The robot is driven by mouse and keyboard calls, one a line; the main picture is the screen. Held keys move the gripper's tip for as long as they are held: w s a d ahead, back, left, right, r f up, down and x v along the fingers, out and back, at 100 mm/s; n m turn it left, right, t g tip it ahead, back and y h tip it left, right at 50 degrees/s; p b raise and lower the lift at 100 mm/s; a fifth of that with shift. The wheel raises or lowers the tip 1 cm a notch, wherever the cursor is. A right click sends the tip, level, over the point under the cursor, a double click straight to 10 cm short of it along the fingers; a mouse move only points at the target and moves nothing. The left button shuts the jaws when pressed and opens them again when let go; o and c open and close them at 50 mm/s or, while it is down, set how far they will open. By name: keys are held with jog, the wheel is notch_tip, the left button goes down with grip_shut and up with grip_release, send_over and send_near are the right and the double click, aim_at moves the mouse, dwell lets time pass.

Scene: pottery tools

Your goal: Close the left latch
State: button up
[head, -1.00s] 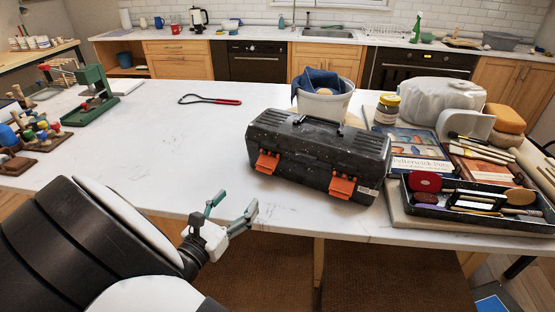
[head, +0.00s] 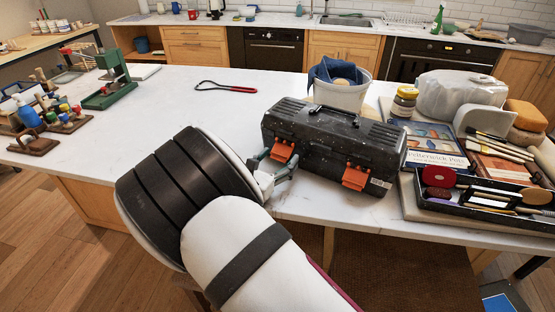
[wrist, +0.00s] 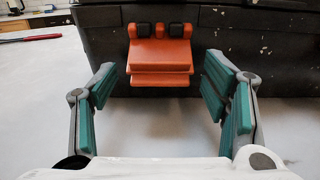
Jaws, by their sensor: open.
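A black, paint-flecked toolbox (head: 335,135) with two orange latches on its front stands on the white table, lid down. The left latch (head: 283,149) tilts outward from the box front; in the wrist view this orange latch (wrist: 160,54) sits centred, its flap sticking out toward me. The right latch (head: 355,178) also juts out a little. My gripper (head: 275,170) is just in front of the left latch, partly hidden by my arm in the head view. In the wrist view my gripper (wrist: 168,100) is open, its green-padded fingers either side of the latch with gaps, apparently not touching it.
A black tray (head: 480,204) of tools, books (head: 428,150) and a jar (head: 404,101) crowd the table right of the toolbox. A white bucket (head: 340,95) stands behind it. A red-handled loop tool (head: 226,87) lies behind left. The table left of the toolbox is mostly clear.

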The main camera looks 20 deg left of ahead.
jog(key=c, duration=1.2)
jog(key=shift+o, duration=0.2)
